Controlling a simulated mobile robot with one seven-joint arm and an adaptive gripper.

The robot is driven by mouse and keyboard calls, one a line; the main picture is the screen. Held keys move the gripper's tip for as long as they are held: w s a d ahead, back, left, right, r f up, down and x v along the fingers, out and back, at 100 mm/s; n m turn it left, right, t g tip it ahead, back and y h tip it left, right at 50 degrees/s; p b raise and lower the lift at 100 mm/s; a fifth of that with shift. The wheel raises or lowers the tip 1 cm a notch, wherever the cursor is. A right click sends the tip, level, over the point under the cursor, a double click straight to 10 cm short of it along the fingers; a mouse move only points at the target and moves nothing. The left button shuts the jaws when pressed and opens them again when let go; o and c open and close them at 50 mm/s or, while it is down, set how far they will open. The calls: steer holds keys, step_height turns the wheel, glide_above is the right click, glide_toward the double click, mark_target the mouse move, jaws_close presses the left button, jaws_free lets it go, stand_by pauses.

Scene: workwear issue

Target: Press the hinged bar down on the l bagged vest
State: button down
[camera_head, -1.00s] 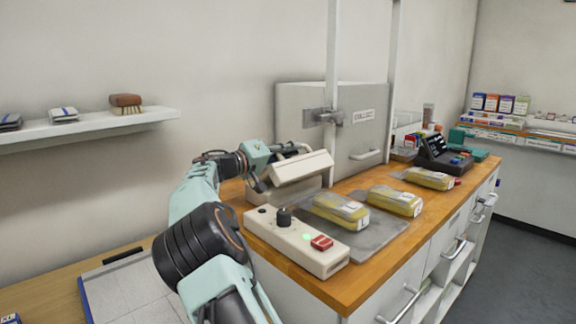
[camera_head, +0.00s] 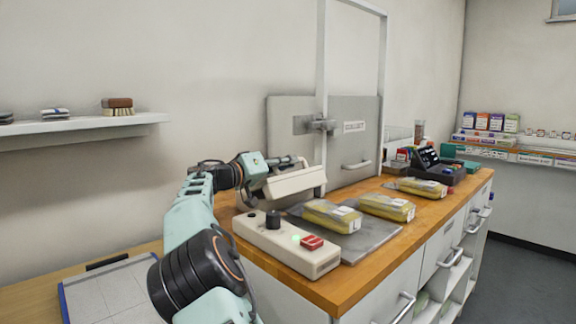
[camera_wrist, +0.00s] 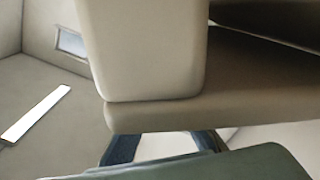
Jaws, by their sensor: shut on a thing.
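The sealer (camera_head: 285,245) is a beige box with a black knob, a green light and a red switch at the counter's near end. Its beige hinged bar (camera_head: 293,183) is behind the knob and looks raised and tilted. My gripper (camera_head: 299,163) is shut on the bar at its upper side; the exact contact is hard to see. In the wrist view the bar (camera_wrist: 150,50) appears as a large beige block close to the camera. Yellow bagged vests lie in a row: one on the grey plate (camera_head: 333,215), one farther right (camera_head: 387,207), one beyond (camera_head: 422,188). Their size labels are unreadable.
A dark terminal (camera_head: 440,165) is at the far end. A wall shelf (camera_head: 75,127) with a brush is at left. Floor at right is clear.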

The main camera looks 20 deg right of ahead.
steer(key=c, duration=2)
jaws_free()
steer(key=shift+o, duration=0.2)
steer(key=shift+a, duration=0.1)
steer(key=v, duration=1.2)
steer(key=b+v, duration=0.1)
steer(key=v, duration=1.1)
steer(key=shift+s+a, duration=0.1)
steer(key=shift+a, duration=0.05)
steer(key=shift+r, duration=0.1)
